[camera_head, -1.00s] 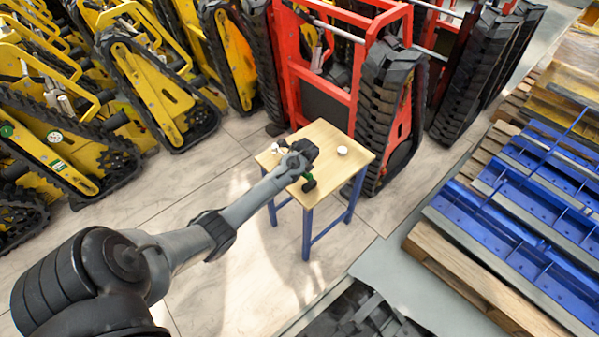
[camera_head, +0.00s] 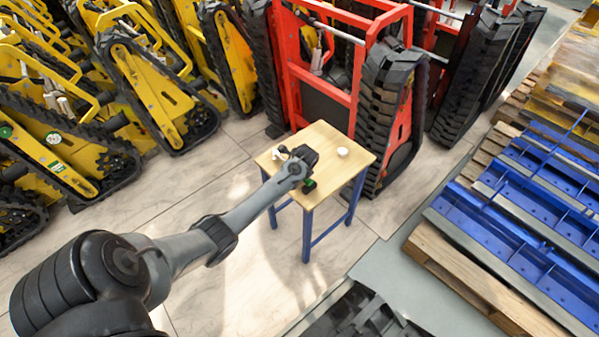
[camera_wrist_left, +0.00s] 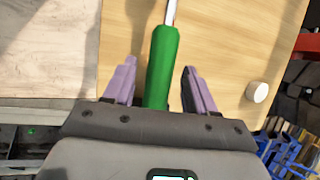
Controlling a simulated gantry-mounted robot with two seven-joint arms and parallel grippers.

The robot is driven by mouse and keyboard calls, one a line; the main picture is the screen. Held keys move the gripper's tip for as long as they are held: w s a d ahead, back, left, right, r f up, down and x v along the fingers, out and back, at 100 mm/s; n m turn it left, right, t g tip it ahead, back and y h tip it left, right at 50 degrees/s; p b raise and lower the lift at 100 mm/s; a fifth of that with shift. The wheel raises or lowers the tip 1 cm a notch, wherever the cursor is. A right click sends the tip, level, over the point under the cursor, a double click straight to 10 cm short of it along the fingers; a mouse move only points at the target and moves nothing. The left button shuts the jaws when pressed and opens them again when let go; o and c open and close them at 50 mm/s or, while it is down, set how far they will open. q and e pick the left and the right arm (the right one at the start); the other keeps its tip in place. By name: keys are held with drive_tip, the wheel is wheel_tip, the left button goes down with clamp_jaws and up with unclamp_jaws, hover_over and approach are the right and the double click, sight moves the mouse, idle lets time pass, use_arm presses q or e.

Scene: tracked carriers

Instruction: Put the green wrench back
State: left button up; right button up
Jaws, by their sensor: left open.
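The green wrench (camera_wrist_left: 161,66) lies on the small wooden-topped table (camera_head: 335,134). In the left wrist view its green handle runs up between my jaws, and a metal shaft leaves the top edge. In the head view only a small green bit of it (camera_head: 309,185) shows beside my wrist. My left gripper (camera_wrist_left: 158,78) is open, with one purple finger on each side of the handle and a gap on both sides. In the head view my left gripper (camera_head: 303,156) is over the table and its fingertips are hidden. My right gripper is not in view.
A small white round piece (camera_head: 342,152) sits on the tabletop, right of my gripper; it also shows in the wrist view (camera_wrist_left: 257,92). A red tracked carrier (camera_head: 322,75) stands close behind the table. Yellow carriers (camera_head: 150,90) fill the left. A pallet with blue parts (camera_head: 520,210) stands right.

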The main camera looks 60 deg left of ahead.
use_arm(q)
drive_tip(key=p+v, duration=0.4)
drive_tip(key=v, duration=0.7)
drive_tip(key=s+d+f+n+h, duration=0.1)
drive_tip(key=s+d+n, duration=0.15)
drive_tip(key=d, duration=0.35)
drive_tip(key=s+d+f+n+t, duration=0.1)
drive_tip(key=s+d, duration=0.3)
drive_tip(key=d, duration=0.3)
drive_tip(key=s+d+f+n+h, duration=0.1)
drive_tip(key=s+d+n, duration=0.1)
drive_tip(key=s+d, duration=0.3)
drive_tip(key=s+d+r+n+h, duration=0.1)
drive_tip(key=s+d+r+n, duration=0.2)
drive_tip(key=d, duration=0.5)
drive_tip(key=s+d+r+n+h, duration=0.2)
drive_tip(key=s+d+r+n, duration=0.1)
drive_tip(key=s+d+n, duration=0.2)
drive_tip(key=s+d, duration=0.2)
drive_tip(key=s, duration=0.1)
drive_tip(key=shift+d+r+t+p, duration=0.2)
drive_tip(key=shift+d+t+p, duration=0.2)
drive_tip(key=shift+r, duration=0.1)
wheel_tip(320, 180, up, 40)
drive_tip(key=p, duration=4)
drive_tip(key=shift+r, duration=0.1)
